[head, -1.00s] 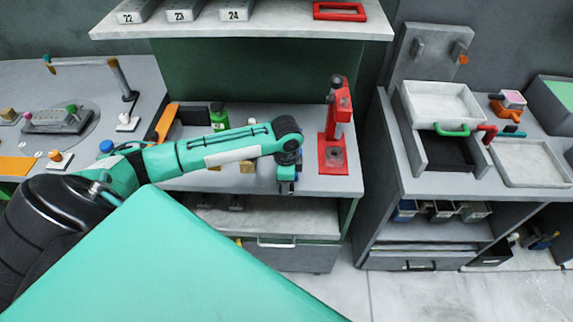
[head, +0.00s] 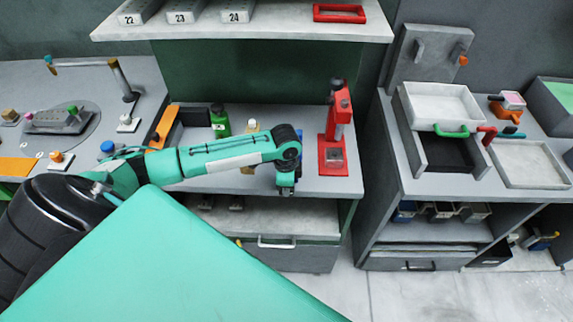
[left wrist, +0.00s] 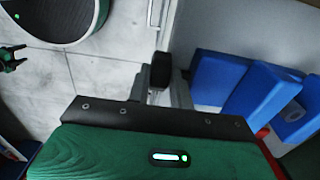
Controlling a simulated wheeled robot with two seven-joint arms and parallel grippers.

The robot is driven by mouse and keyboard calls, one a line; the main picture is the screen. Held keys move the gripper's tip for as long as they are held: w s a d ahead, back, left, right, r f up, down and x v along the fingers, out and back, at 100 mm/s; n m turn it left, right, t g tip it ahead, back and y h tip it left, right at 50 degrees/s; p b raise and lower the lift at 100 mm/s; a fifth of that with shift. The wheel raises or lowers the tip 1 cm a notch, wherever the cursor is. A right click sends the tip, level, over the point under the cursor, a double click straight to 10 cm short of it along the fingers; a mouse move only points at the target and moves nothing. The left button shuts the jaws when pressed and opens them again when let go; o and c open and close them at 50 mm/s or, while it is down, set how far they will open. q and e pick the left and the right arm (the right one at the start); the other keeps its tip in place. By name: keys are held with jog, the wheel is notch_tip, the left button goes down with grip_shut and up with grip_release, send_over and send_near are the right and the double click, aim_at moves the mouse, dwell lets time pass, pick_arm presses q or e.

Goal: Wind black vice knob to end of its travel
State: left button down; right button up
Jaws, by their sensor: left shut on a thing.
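My left gripper (head: 286,189) reaches down at the front edge of the middle bench, left of the red press. In the left wrist view, the black vice knob (left wrist: 160,72) sits between the fingers of my left gripper (left wrist: 161,88), which are shut on it. The blue vice (left wrist: 272,92) fills the right of that view, beside the knob. In the head view my wrist hides the knob and most of the vice. A dark two-pronged gripper, seemingly my right one (left wrist: 12,58), shows at the left edge with its prongs apart.
The red press (head: 335,135) stands just right of my left wrist. A green bottle (head: 219,122) and a pale bottle (head: 251,127) stand behind my forearm. A shelf (head: 275,25) overhangs the back. The floor (left wrist: 100,75) in front is clear.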

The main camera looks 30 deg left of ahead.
jog(key=shift+r, duration=0.1)
